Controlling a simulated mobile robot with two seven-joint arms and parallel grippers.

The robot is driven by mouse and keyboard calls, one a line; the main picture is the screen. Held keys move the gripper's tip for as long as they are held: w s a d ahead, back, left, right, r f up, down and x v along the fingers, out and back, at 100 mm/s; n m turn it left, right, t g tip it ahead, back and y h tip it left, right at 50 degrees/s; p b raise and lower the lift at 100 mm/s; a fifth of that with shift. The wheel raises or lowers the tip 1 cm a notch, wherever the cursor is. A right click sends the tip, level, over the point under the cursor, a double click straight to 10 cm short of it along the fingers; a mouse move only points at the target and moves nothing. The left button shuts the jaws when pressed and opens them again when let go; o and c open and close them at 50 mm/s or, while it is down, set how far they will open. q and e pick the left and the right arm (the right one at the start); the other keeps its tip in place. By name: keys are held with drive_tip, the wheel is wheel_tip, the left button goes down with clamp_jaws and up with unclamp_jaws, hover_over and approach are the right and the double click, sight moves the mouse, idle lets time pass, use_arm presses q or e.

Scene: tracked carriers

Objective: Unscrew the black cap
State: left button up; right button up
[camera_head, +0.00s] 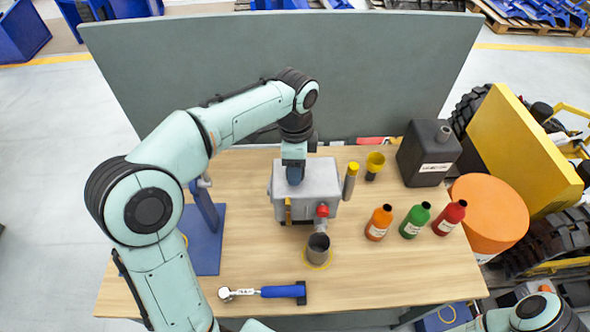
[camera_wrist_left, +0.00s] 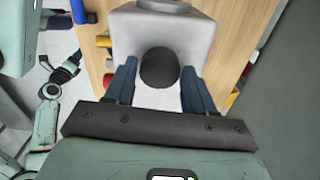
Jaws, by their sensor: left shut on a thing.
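The black cap (camera_wrist_left: 159,67) is a round dark knob on a light grey metal tank (camera_head: 306,183). The tank stands on the wooden table in the head view and also shows in the wrist view (camera_wrist_left: 205,35). My left gripper (camera_head: 295,178) reaches down onto the tank's top from above. In the wrist view its two blue fingers (camera_wrist_left: 159,80) are on either side of the cap, shut on it. The cap is still seated on the tank, and the gripper hides it in the head view. My right gripper is not in view.
A red knob (camera_head: 322,211) and a dark cup (camera_head: 318,248) are at the tank's front. Orange (camera_head: 379,222), green (camera_head: 415,220) and red (camera_head: 450,217) bottles stand right. A blue-handled wrench (camera_head: 262,292) lies in front. A grey panel (camera_head: 280,80) rises behind.

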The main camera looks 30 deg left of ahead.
use_arm(q)
drive_tip(key=n, duration=0.6)
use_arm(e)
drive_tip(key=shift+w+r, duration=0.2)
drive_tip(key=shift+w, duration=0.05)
use_arm(q)
drive_tip(key=o, duration=0.8)
drive_tip(key=shift+c, duration=0.2)
